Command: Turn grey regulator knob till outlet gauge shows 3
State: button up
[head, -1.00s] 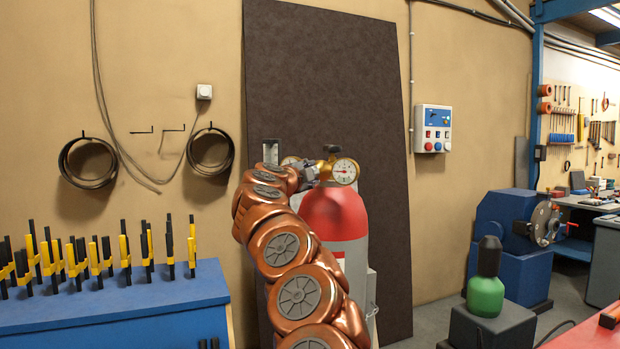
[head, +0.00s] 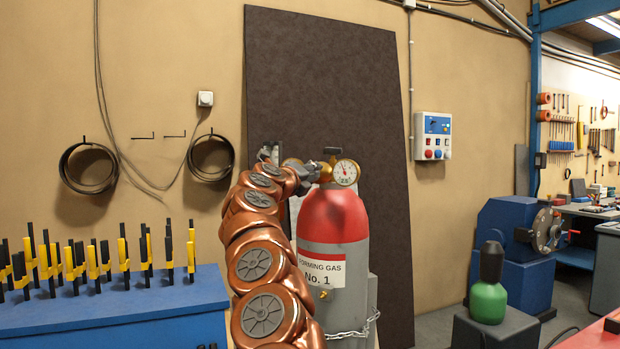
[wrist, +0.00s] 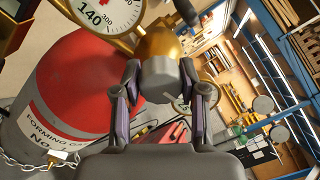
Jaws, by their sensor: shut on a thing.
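The grey regulator knob (wrist: 158,80) sits on the brass regulator body (wrist: 160,42) in the wrist view. My gripper (wrist: 160,70) is shut on the knob, one finger on each side. In the head view my gripper (head: 308,174) reaches the regulator (head: 327,170) from the left and covers the knob. A white-faced gauge (head: 345,172) is on the regulator's right; its needle is too small to read. A second gauge (head: 291,162) is partly hidden behind my arm.
The regulator tops a red and grey cylinder (head: 334,215) labelled forming gas No. 1, with a chain (head: 352,331) around it. A dark panel (head: 385,110) leans behind. A blue bench (head: 120,310) with clamps is at left; a green-bodied object (head: 488,300) stands at right.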

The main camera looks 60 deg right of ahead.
jog(key=shift+m, duration=0.8)
jog(key=o, duration=1.1)
jog(key=shift+o, duration=0.2)
jog(key=shift+a+f, duration=0.15)
jog(key=s+a, duration=0.1)
jog(key=a, duration=1)
jog(key=shift+s+a+f, duration=0.2)
jog(key=shift+a, duration=0.1)
